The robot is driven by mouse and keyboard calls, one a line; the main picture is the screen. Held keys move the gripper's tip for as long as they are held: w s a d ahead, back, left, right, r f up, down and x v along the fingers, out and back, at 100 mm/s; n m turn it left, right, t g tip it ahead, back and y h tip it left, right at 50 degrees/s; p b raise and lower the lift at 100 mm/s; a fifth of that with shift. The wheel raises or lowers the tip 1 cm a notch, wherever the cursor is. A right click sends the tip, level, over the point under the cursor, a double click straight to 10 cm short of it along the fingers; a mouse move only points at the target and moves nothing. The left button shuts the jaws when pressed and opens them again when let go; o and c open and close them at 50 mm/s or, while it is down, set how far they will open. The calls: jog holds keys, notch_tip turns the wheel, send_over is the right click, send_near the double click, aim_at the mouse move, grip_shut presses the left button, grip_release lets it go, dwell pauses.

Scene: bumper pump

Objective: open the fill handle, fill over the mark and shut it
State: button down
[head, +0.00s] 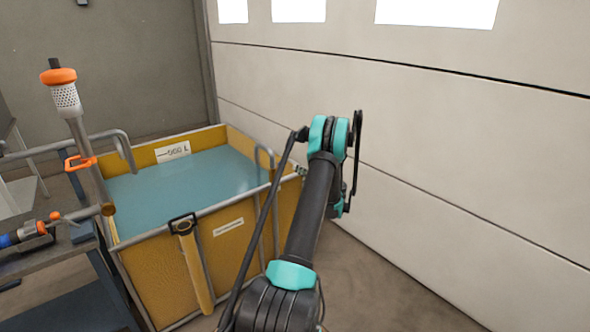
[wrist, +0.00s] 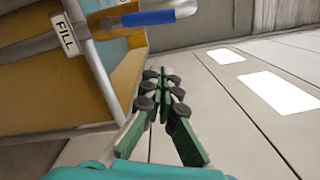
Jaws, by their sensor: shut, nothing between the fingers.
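In the wrist view, a blue-handled lever (wrist: 158,17) is at the top, with a white FILL tag (wrist: 66,34) on the pipework left of it. My gripper (wrist: 161,78) is shut and empty, below and apart from the blue handle. In the head view, it is mostly hidden behind my arm. The yellow tank (head: 153,282) holds blue water (head: 185,188). A 900 L label (head: 172,151) with a short line is on its back inner wall, and the water surface lies just below the label.
A pipe column (head: 68,99) with an orange top stands left of the tank. A bench (head: 32,265) with blue and orange fittings is at the left edge. A pale panelled wall (head: 450,140) is on the right. Bare floor (head: 385,290) lies between tank and wall.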

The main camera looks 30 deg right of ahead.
jog(key=s+d, duration=0.1)
jog(key=s, duration=0.5)
jog(key=w+a+f+n+g+h, duration=0.3)
jog(key=a+f+n+g, duration=0.95)
jog(key=a+f, duration=0.6)
jog(key=w+a+r+n+h, duration=0.25)
jog(key=r+n+h, duration=0.45)
jog(key=r, duration=0.4)
jog(key=w+a+r+n+h, duration=0.1)
jog(key=a+r+n+h, duration=0.35)
jog(key=r+h, duration=0.5)
jog(key=shift+g+y, duration=0.35)
jog(key=shift+g, duration=0.1)
jog(key=x, duration=0.9)
jog(key=r+x, duration=0.1)
jog(key=x, duration=0.4)
jog(key=shift+w+d+f, duration=0.1)
jog(key=shift+w+d, duration=0.05)
jog(key=shift+d, duration=0.1)
